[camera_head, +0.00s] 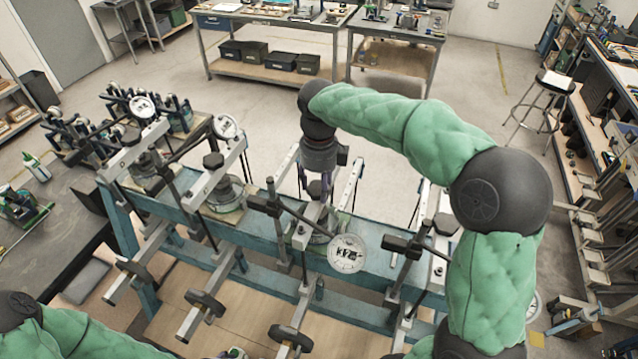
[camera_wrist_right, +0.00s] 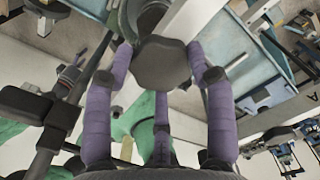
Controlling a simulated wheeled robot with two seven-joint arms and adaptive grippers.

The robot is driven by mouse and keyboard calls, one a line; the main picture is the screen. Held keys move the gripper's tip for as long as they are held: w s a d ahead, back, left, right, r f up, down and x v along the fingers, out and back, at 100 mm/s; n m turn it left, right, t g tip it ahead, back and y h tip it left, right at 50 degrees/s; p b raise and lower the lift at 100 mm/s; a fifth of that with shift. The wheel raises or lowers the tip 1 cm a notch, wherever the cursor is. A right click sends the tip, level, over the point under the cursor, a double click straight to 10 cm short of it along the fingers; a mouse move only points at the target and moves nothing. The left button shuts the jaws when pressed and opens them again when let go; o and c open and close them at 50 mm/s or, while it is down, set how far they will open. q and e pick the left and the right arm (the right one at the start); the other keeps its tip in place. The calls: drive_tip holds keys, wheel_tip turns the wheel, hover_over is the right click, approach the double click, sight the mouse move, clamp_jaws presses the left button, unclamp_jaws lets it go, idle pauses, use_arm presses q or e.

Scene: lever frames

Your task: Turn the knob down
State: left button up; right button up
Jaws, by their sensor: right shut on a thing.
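My right gripper (camera_head: 318,190) reaches down from above onto a lever frame at the middle of the blue bench (camera_head: 262,228). Its purple fingers are shut around a dark, faceted knob (camera_wrist_right: 162,64), which shows between them in the wrist view. In the head view the fingers and wrist hide most of this knob. A round white dial (camera_head: 347,253) sits just in front and to the right of the gripper. My left arm shows only as a green sleeve at the bottom left; its gripper is out of view.
Similar lever frames stand on both sides, with a dark knob (camera_head: 213,160) to the left and another (camera_head: 445,224) to the right. Long levers with black weights (camera_head: 206,303) stick out toward me. A stool (camera_head: 541,100) stands at the right; open floor lies behind the bench.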

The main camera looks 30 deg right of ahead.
sight(319, 187)
drive_tip(key=shift+f, duration=0.15)
drive_tip(key=o, duration=1.2)
drive_tip(key=shift+c, duration=0.2)
drive_tip(key=shift+r, duration=0.2)
wheel_tip(319, 187, up, 12)
drive_tip(key=shift+f, duration=0.15)
